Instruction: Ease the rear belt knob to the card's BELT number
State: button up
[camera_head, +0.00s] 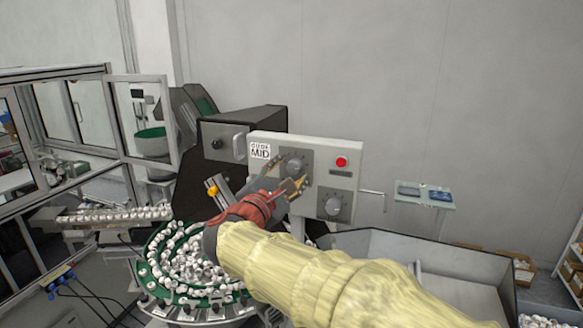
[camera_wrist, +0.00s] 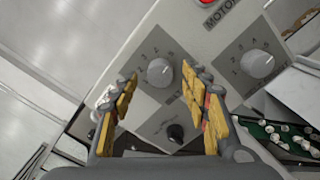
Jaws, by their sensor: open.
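The grey control panel (camera_head: 265,138) carries two large round dial knobs. The upper-left knob (camera_head: 297,166) shows in the wrist view (camera_wrist: 160,72) as a pale disc with numbers around it. The lower-right knob (camera_head: 334,207) is also in the wrist view (camera_wrist: 257,64). Contact cannot be told. A white card (camera_head: 260,151) reads "GUIDE MID"; no BELT number is legible.
A red button (camera_head: 341,162) sits at the panel's upper right, above a MOTOR label. A small black knob (camera_wrist: 176,132) lies below the upper-left dial. A green bowl of white caps (camera_head: 165,243) is below left; a grey bin (camera_head: 410,240) is at right.

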jog(key=shift+x, duration=1)
jog(key=shift+s, duration=0.1)
jog(key=shift+c, duration=1.3)
jog(key=c, duration=0.9)
